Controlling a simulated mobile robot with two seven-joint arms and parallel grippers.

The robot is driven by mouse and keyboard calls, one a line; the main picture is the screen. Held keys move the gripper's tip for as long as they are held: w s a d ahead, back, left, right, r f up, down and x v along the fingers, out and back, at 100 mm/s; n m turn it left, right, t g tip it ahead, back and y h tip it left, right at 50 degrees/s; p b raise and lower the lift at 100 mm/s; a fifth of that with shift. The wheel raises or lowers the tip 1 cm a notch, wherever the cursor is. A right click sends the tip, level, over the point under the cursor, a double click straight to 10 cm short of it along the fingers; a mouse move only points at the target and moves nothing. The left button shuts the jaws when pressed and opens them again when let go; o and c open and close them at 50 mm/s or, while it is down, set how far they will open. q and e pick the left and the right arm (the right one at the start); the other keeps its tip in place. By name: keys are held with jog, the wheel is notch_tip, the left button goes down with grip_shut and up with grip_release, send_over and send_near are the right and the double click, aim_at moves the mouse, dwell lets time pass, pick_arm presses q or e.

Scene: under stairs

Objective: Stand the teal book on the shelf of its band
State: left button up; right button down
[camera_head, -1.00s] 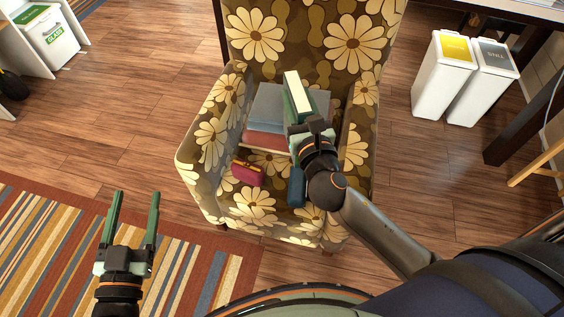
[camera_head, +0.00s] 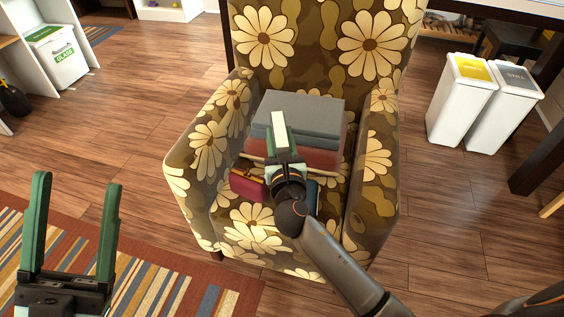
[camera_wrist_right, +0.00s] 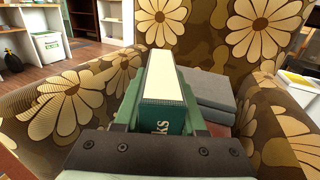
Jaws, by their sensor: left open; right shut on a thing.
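The teal book (camera_wrist_right: 160,115) is held upright between the fingers of my right gripper (camera_head: 282,150), with its pale page edge (camera_wrist_right: 163,78) showing and part of a title at the bottom. In the head view the book (camera_head: 278,132) stands out in front of the book stack, over the armchair seat. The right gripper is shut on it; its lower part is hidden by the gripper. My left gripper (camera_head: 77,185) is open and empty at the lower left, over the striped rug. I cannot pick out the shelf of the book's band.
The flowered armchair (camera_head: 190,165) holds grey and red books (camera_head: 310,108), a maroon purse (camera_head: 247,186) and a blue thing (camera_head: 312,195) partly hidden by my arm. White bins (camera_head: 463,100) stand right. A white unit (camera_head: 18,55) is at the left. Floor between is clear.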

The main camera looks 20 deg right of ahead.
pick_arm(q)
jog(key=shift+w+d+f+b, duration=0.1)
jog(key=shift+f+b, duration=0.6)
jog(key=shift+f, duration=0.35)
jog(key=shift+d+f+b, duration=0.1)
jog(key=shift+f+b, duration=0.6)
jog(key=shift+f, duration=0.3)
pick_arm(e)
jog(key=shift+f, duration=2.7)
jog(key=shift+f, duration=0.15)
jog(key=shift+c, duration=2.4)
grip_release()
